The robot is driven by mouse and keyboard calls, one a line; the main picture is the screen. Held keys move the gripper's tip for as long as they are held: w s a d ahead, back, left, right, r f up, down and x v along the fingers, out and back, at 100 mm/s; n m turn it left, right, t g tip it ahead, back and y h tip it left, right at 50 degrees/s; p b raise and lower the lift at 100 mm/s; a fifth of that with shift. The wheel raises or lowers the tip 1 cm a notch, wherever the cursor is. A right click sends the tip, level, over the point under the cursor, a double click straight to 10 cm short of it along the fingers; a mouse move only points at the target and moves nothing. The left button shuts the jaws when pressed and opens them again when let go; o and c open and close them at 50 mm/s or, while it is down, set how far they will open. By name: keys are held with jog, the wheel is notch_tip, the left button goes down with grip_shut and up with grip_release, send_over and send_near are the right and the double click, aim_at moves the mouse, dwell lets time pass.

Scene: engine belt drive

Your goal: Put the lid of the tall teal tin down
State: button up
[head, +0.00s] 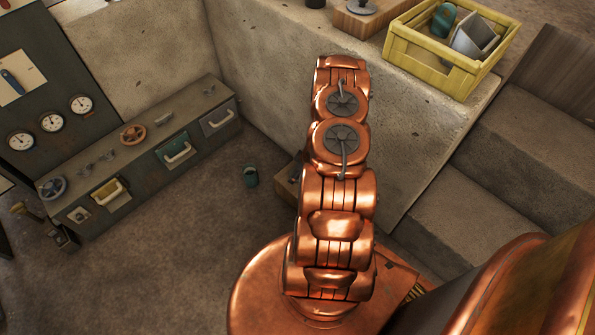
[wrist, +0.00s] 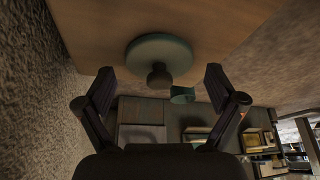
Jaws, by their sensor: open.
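A round teal lid (wrist: 160,52) with a dark knob (wrist: 158,78) shows in the wrist view. It appears to rest on a flat brown surface (wrist: 95,25), knob towards me. My gripper (wrist: 159,85) is open, its two fingers apart on either side of the knob, with nothing seen held. A small teal tin (wrist: 182,95) shows partly behind the lid. In the head view a teal tin (head: 251,176) stands on the floor, left of my copper arm.
A workbench with drawers (head: 172,152) and gauges stands at the left. A concrete ledge (head: 420,110) at the right carries a yellow crate (head: 435,68) and a wooden block (head: 362,24). Steps descend at the right. The floor between bench and arm is mostly clear.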

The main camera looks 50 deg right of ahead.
notch_tip(320, 180, up, 33)
jog(key=s+m+g+h+p, duration=0.1)
jog(key=m+g+h+p, duration=0.15)
jog(key=h, duration=0.25)
jog(key=s+a+r+m+g+y, duration=0.1)
jog(key=s+a+r+g, duration=0.1)
jog(key=s+a+r, duration=0.45)
jog(key=s+a+r+g, duration=0.1)
jog(key=s+a+r, duration=0.2)
jog(key=a+r, duration=0.6)
jog(key=s+a+r+g+y, duration=0.1)
jog(key=s+a+r, duration=0.1)
jog(key=s+a, duration=0.5)
jog(key=s+a+r+g+y, duration=0.1)
jog(key=s+a+r, duration=0.2)
jog(key=s+a, duration=0.4)
jog(key=a, duration=0.3)
jog(key=shift+r+y, duration=0.3)
jog(key=shift+y, duration=0.1)
